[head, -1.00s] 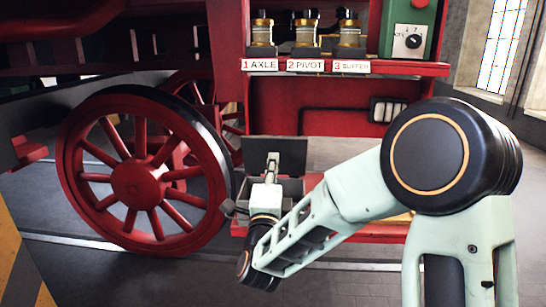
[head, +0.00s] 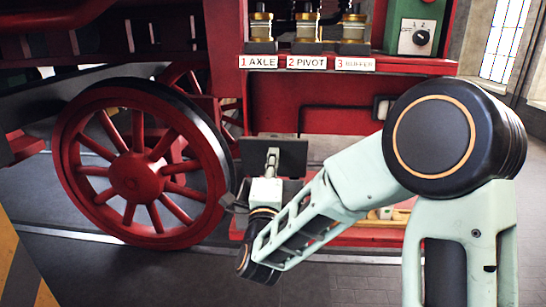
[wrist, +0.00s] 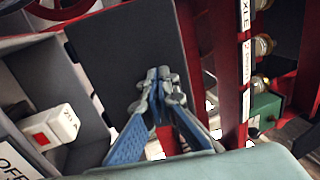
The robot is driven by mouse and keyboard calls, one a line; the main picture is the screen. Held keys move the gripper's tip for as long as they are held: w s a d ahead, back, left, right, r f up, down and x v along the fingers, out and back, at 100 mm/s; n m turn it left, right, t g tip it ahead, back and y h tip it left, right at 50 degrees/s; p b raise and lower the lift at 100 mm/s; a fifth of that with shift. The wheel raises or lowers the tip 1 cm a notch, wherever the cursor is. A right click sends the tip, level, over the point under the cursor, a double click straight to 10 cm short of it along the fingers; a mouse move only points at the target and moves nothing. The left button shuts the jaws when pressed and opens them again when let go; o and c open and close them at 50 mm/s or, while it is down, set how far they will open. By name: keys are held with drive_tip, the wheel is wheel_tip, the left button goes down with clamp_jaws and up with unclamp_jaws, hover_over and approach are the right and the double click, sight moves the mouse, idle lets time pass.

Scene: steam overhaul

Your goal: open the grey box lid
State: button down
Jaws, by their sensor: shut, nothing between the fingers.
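The grey box (wrist: 42,78) lies open at the left of the wrist view. Its dark grey lid (wrist: 120,48) stands raised, with its broad face behind my fingers. In the head view the lid (head: 292,152) stands upright above the box, which is mostly hidden by my arm. My gripper (wrist: 158,84) is shut and empty in front of the lid face; it also shows in the head view (head: 272,158). I cannot tell whether the fingertips touch the lid. A white switch block (wrist: 52,127) with a red square sits inside the box.
A big red spoked wheel (head: 140,176) stands close left of the box. A red shelf (head: 350,65) with brass-topped fittings, number labels and a green switch box (head: 416,28) is above. A wooden tray (head: 395,214) is at the right, partly behind my arm.

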sight(274, 146)
drive_tip(key=w+r+g+p, duration=0.2)
drive_tip(key=p, duration=0.2)
drive_tip(key=shift+w+g, duration=0.25)
drive_tip(key=shift+g, duration=0.15)
drive_tip(key=shift+w+d+f+b, duration=0.1)
drive_tip(key=shift+w+f+b, duration=0.2)
drive_tip(key=shift+w+b, duration=0.35)
drive_tip(key=shift+r, duration=0.15)
drive_tip(key=shift+b, duration=0.3)
